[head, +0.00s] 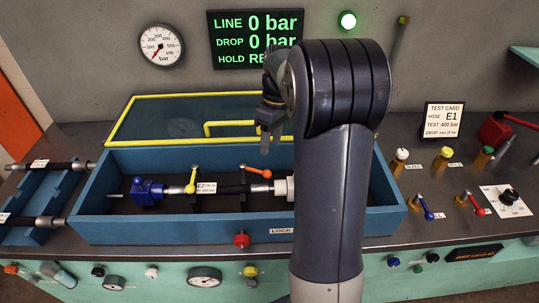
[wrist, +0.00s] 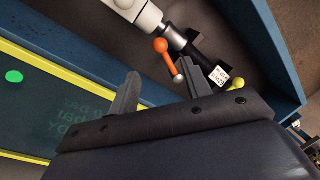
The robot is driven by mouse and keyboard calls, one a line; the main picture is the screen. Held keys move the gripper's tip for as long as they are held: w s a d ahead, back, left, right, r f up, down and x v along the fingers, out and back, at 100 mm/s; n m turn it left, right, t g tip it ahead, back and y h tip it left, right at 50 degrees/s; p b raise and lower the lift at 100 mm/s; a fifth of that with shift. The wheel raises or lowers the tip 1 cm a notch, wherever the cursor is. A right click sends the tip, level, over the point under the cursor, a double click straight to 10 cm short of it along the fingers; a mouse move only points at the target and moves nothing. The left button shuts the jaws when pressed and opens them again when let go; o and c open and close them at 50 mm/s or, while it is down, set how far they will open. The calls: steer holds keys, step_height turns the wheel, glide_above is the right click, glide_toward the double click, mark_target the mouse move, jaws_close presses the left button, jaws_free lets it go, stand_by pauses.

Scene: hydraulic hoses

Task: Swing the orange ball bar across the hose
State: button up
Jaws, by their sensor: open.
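The orange ball bar (head: 256,171) is at the right part of the hose in the blue box. It lies roughly along the hose, its ball end to the right. In the wrist view the orange ball bar (wrist: 167,58) shows close to the right finger, between the two finger directions. The black hose (head: 232,188) with an E2 tag lies in the box; part of it shows in the wrist view (wrist: 206,70). My gripper (head: 266,140) is open and empty, above and behind the bar. My arm hides the hose's right end in the head view.
The blue box (head: 170,225) has a raised yellow-edged lid (head: 150,118) behind. A blue clamp (head: 148,191) holds the left end; a white fitting (wrist: 137,12) is at the right. The display (head: 255,40) reads 0 bar.

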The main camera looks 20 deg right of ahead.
steer(key=shift+d+r, duration=0.1)
steer(key=shift+r, duration=0.5)
steer(key=shift+w, duration=0.1)
